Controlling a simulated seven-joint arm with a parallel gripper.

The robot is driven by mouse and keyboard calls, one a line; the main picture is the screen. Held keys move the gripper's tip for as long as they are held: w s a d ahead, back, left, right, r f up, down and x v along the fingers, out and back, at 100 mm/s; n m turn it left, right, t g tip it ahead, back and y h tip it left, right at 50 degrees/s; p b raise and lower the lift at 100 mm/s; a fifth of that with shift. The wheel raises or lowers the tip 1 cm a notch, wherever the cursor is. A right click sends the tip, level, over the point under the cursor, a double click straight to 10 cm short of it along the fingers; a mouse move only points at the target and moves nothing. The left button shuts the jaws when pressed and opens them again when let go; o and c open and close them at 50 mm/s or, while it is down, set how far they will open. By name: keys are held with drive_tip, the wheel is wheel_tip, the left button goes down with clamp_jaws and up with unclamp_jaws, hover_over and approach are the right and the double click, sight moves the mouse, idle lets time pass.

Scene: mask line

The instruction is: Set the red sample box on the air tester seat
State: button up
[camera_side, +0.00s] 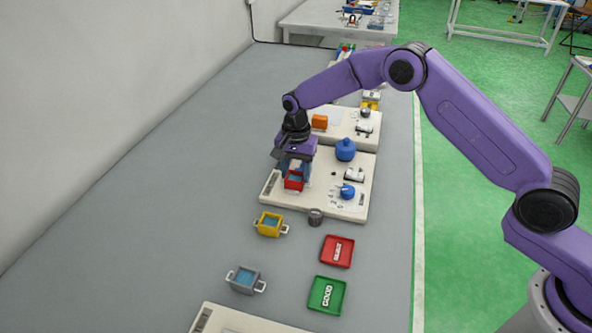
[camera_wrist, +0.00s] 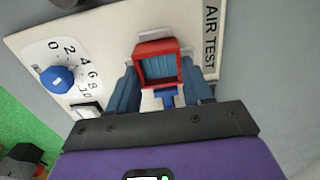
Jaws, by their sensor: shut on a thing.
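The red sample box (camera_wrist: 157,46) is an open red frame with blue material inside and a pale handle at its far edge. It is between the blue fingers of my gripper (camera_wrist: 159,75), which is shut on it. In the side view the red box (camera_side: 293,183) shows below my gripper (camera_side: 295,171), over the left part of the white air tester board (camera_side: 325,190). The board carries "AIR TEST" lettering and a dial with a blue knob (camera_wrist: 57,79). The seat is hidden under the box and gripper, and I cannot tell whether the box touches it.
A yellow box (camera_side: 270,224) and a grey box (camera_side: 246,280) stand on the grey table nearer the camera. A red tray (camera_side: 337,251) and a green tray (camera_side: 327,295) lie to their right. A blue rounded vessel (camera_side: 345,149) stands on the board. The table's left side is clear.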

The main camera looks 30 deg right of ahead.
sight(296, 175)
drive_tip(key=shift+f, duration=0.15)
drive_tip(key=o, duration=1)
drive_tip(key=shift+o, duration=0.2)
wheel_tip(296, 175, up, 12)
drive_tip(key=shift+r, duration=0.2)
drive_tip(key=shift+s, duration=0.1)
